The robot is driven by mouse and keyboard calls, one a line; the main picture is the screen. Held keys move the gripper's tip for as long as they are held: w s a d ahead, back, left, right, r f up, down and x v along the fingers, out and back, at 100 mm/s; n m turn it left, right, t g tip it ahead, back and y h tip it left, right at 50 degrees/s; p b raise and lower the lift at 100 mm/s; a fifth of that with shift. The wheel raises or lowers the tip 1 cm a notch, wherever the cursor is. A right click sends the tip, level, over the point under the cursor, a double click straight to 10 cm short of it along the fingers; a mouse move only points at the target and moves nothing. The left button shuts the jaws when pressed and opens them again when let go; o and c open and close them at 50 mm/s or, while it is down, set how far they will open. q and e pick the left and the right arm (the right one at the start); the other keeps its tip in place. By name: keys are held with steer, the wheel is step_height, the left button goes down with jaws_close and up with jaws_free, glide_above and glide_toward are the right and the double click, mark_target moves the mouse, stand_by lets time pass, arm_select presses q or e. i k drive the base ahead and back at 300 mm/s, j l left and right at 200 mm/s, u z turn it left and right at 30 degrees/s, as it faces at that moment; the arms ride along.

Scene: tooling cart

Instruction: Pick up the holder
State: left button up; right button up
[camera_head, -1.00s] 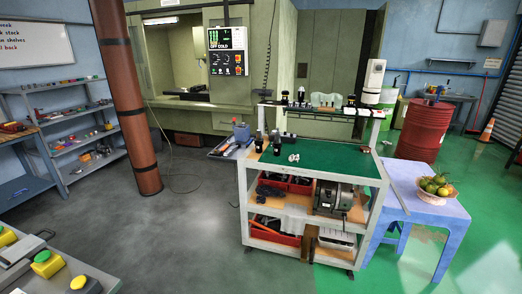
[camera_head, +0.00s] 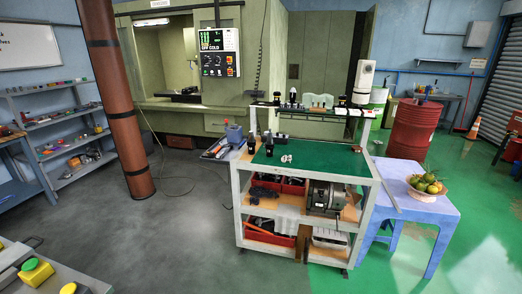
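The tooling cart (camera_head: 310,168) stands ahead, white-framed with a green top. Black tool holders (camera_head: 268,146) stand upright at the left of its top, one beside another near the edge. A small silvery piece (camera_head: 286,158) lies near the middle of the green top. More small dark holders (camera_head: 292,96) stand in a row on the raised rear shelf. I cannot tell which one is the holder named in the task. Neither of my grippers shows in the view.
A blue table (camera_head: 442,214) with a fruit bowl (camera_head: 424,187) stands right of the cart. A brown column (camera_head: 118,110) and a shelf rack (camera_head: 62,135) are at left. Grey floor before the cart's left is clear.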

mark_target(251, 142)
steer(key=i+j+z, duration=0.2)
steer(key=i, duration=0.8)
steer(key=i+j, duration=0.2)
steer(key=i, duration=0.2)
steer(key=i+j+z, duration=0.15)
steer(key=i, duration=0.2)
steer(key=i+j, duration=0.15)
steer(key=j, duration=0.2)
steer(key=i+j+z, duration=0.1)
steer(key=j, duration=0.2)
steer(key=i+j, duration=0.2)
steer(key=j, duration=0.15)
